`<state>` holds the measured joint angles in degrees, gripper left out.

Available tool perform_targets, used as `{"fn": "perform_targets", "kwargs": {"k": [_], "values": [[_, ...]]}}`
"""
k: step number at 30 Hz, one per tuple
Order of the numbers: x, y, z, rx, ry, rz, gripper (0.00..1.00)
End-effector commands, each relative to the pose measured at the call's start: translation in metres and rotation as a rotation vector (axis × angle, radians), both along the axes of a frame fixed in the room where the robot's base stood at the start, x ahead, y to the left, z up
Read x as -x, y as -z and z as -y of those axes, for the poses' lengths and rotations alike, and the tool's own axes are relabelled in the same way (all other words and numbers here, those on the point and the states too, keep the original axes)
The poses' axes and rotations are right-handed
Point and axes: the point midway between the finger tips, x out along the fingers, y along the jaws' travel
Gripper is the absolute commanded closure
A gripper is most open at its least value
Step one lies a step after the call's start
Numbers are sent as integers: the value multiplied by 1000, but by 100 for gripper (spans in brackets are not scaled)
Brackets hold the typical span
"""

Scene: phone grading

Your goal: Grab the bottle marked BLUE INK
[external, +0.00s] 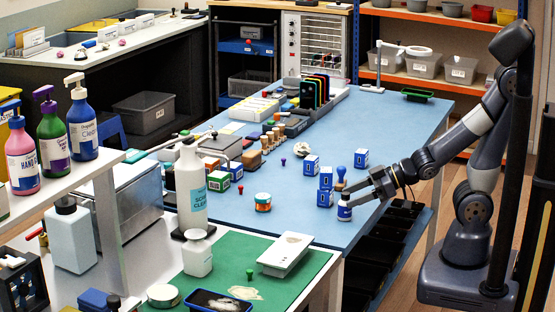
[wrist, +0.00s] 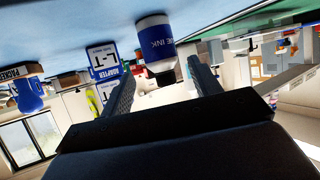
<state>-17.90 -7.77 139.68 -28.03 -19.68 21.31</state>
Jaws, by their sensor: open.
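The BLUE INK bottle (external: 344,212) stands on the blue table top near its right front edge. My gripper (external: 354,195) reaches in from the right, low over the table. In the wrist view its two fingers (wrist: 161,72) are spread apart, with the bottle lined up between their tips. I see a gap on each side of the bottle. How deep it sits between the fingers is hard to tell.
Blue-and-white boxes (external: 325,178) stand just left of and behind the bottle; one reads ADAPTER (wrist: 104,60) in the wrist view. A blue-knobbed stamp (external: 341,174) stands close behind it. A striped round tin (external: 263,202) is farther left.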

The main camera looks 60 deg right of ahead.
Motion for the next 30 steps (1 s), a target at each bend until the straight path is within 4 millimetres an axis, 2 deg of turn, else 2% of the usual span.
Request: {"fn": "perform_targets", "kwargs": {"k": [1, 3, 6, 19, 30], "values": [[8, 9, 3, -10, -1, 7, 41], [15, 13, 5, -21, -5, 12, 41], [18, 17, 5, -30, -7, 15, 41], [-16, 34, -13, -30, -6, 13, 41], [-21, 34, -16, -29, -6, 15, 41]]}}
